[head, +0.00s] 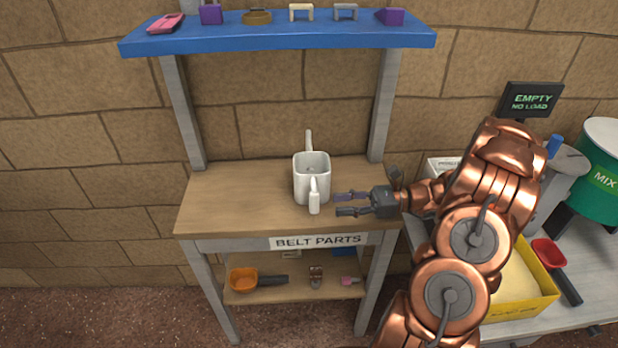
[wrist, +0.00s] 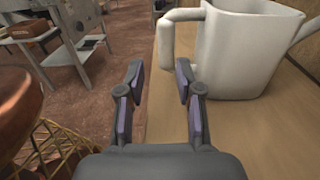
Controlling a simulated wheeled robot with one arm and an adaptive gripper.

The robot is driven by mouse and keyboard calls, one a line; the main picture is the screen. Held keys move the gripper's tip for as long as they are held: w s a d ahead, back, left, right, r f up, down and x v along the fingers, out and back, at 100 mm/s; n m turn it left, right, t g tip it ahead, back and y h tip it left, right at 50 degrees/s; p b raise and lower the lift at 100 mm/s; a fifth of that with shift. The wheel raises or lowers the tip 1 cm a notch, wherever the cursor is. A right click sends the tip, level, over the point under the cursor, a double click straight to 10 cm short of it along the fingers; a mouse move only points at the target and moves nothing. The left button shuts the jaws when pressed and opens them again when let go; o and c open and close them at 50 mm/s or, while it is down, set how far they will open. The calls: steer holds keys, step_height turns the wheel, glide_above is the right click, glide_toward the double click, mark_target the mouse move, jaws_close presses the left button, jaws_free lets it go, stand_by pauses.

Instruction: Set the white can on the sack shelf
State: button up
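The white can (head: 312,180) is a boxy can with a handle and a spout. It stands upright on the wooden top of the bench labelled BELT PARTS (head: 215,205). Its handle points toward me and its spout toward the wall. In the wrist view the can (wrist: 240,55) is ahead and to the right, with its handle near the fingertips. My gripper (head: 338,204) is open and empty, just right of the handle; its two fingers (wrist: 160,70) are apart in the wrist view. No label naming a sack shelf is seen.
A blue upper shelf (head: 280,38) holds several small parts. A lower shelf (head: 300,290) holds an orange scoop (head: 243,281) and small items. At right are a yellow tray (head: 535,290), a green MIX drum (head: 600,175) and an EMPTY NO LOAD display (head: 532,101). The bench top left of the can is clear.

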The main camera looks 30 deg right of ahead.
mark_target(314, 203)
steer(key=shift+w+d+f, duration=0.1)
steer(key=shift+w, duration=0.05)
steer(key=shift+w+a, duration=0.15)
steer(key=shift+a, duration=0.1)
steer(key=shift+p+x, duration=0.8)
steer(key=shift+x, duration=2.6)
steer(key=shift+w, duration=0.15)
jaws_close()
